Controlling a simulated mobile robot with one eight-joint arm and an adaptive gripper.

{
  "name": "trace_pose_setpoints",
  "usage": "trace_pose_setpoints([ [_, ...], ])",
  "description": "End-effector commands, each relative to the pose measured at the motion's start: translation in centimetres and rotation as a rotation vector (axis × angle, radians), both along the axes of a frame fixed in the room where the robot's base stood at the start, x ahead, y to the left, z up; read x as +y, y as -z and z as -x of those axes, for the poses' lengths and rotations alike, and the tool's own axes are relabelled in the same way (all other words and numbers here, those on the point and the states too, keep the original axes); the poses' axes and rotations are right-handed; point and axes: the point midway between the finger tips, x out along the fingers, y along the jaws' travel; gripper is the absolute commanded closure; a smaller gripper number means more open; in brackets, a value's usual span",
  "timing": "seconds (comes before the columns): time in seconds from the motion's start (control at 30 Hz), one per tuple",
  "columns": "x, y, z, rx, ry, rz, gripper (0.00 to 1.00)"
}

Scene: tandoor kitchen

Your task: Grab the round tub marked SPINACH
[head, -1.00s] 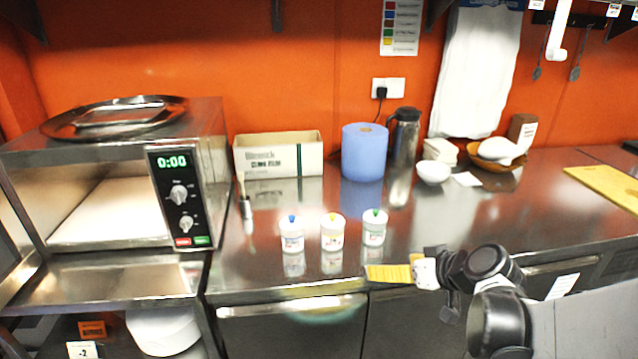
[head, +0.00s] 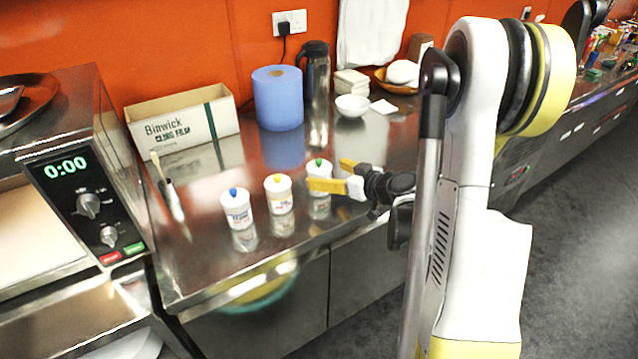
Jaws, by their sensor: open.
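Three small round white tubs stand in a row on the steel counter. One has a blue knob (head: 237,208), the middle one a yellow knob (head: 279,193), and the right one a green knob (head: 318,169). Their labels are too small to read, so I cannot tell which says SPINACH. My gripper (head: 328,173) is open, with yellow fingers, at the green-knobbed tub. One finger crosses in front of that tub and hides part of its label; the other is just to its right and farther back. I cannot tell whether either finger touches it.
A brush (head: 170,190) lies left of the tubs. Behind are a cling film box (head: 185,122), a blue paper roll (head: 278,100), a steel flask (head: 316,95) and a white bowl (head: 352,106). A microwave (head: 85,195) stands at the left.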

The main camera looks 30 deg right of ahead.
Motion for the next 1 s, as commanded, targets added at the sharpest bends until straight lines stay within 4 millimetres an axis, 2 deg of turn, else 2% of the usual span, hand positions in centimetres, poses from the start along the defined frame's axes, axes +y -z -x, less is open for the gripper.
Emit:
trace_pose_setpoints([
  [0.1, 0.1, 0.3, -2.1, 0.000, -0.004, 0.001, 0.11],
  [0.2, 0.4, 0.7, -3.4, 0.001, -0.003, 0.000, 0.11],
  [0.5, 0.5, 0.8, -4.0, 0.001, -0.001, 0.001, 0.11],
  [0.53, 0.5, 0.8, -4.0, 0.001, -0.001, 0.001, 0.14],
  [0.7, 0.5, 0.8, -4.0, 0.001, -0.001, 0.001, 0.66],
  [0.73, 0.5, 0.8, -4.0, 0.001, -0.001, 0.001, 0.75],
  [0.77, 0.5, 0.8, -4.0, 0.001, -0.001, 0.001, 0.80],
  [1.0, 0.5, 0.7, -4.0, 0.001, -0.001, 0.000, 0.80],
])
